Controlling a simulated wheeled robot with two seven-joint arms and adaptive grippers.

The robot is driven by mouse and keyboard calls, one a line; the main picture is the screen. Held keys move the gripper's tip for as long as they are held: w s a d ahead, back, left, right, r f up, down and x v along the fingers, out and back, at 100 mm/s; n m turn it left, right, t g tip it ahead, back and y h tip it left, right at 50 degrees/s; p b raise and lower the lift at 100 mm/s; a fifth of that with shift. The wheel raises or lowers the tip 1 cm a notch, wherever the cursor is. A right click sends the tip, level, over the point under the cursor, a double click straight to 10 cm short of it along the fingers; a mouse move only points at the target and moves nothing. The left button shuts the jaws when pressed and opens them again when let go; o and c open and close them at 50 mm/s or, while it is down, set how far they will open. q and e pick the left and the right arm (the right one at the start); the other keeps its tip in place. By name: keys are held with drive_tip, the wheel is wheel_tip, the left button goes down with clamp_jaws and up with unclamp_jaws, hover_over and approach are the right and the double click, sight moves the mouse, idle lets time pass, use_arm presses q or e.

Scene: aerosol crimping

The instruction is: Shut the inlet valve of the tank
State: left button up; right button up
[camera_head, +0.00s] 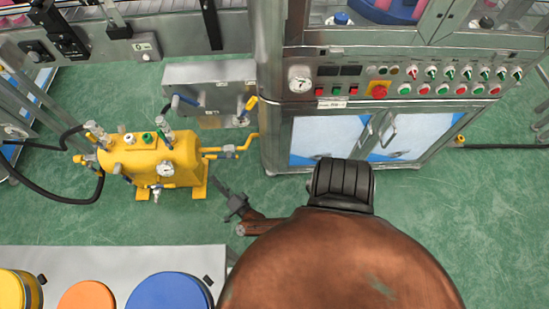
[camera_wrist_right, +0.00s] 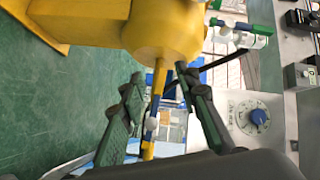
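The yellow tank (camera_head: 155,160) stands on the green floor at left in the head view; it fills the top of the right wrist view (camera_wrist_right: 165,28). A yellow pipe leaves its right side and carries a valve (camera_head: 229,151) with a small blue handle. In the right wrist view a yellow pipe with a white-and-blue valve (camera_wrist_right: 151,122) lies between the fingers in the picture. My right gripper (camera_head: 226,191) is just below and right of the tank, its fingers spread (camera_wrist_right: 160,74). I see nothing gripped; contact cannot be told. My left gripper is not in view.
A control cabinet (camera_head: 400,98) with buttons and a gauge stands right of the tank. A grey box (camera_head: 215,78) with blue and yellow handles is behind it. A light table (camera_head: 205,262) with coloured drums is in front. Black hoses (camera_head: 70,200) run at left.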

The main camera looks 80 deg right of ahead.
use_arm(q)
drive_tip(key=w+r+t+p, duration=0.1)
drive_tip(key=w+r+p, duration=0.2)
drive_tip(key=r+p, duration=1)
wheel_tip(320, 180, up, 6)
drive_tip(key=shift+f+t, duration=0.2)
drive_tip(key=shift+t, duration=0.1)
use_arm(e)
drive_tip(key=s+a+f+n+g+y, duration=0.2)
drive_tip(key=s+n, duration=0.3)
drive_tip(key=s, duration=0.3)
drive_tip(key=s+a+f+n+g+y, duration=0.2)
drive_tip(key=s+a+f+n+y, duration=0.1)
drive_tip(key=s, duration=0.5)
drive_tip(key=s+a+f+n+g+y, duration=0.2)
drive_tip(key=s+a+f+n+y, duration=0.1)
drive_tip(key=s+n, duration=0.4)
drive_tip(key=shift+s+a+f+n+y, duration=0.3)
drive_tip(key=shift+s+f+y, duration=0.05)
drive_tip(key=shift+s+y, duration=0.4)
